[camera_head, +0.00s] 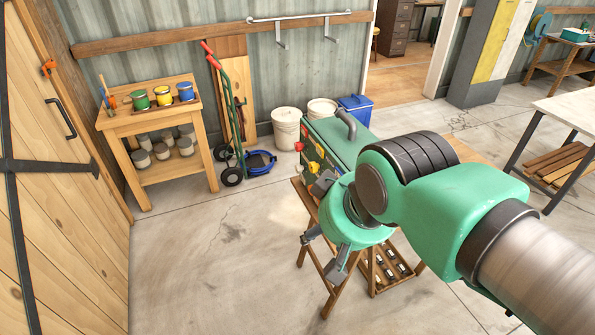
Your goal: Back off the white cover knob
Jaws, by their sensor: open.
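A green metal box (345,136) with a grey curved handle on top stands on a folding wooden stand (303,254). My green wrist hides the lower right part of the box.
A wooden cart (150,112) with paint cans, a hand truck (232,120) and white buckets (286,128) stand along the back wall. A wooden door (60,200) is at left. The floor (215,260) left of the stand is clear. A workbench (570,110) is at right.

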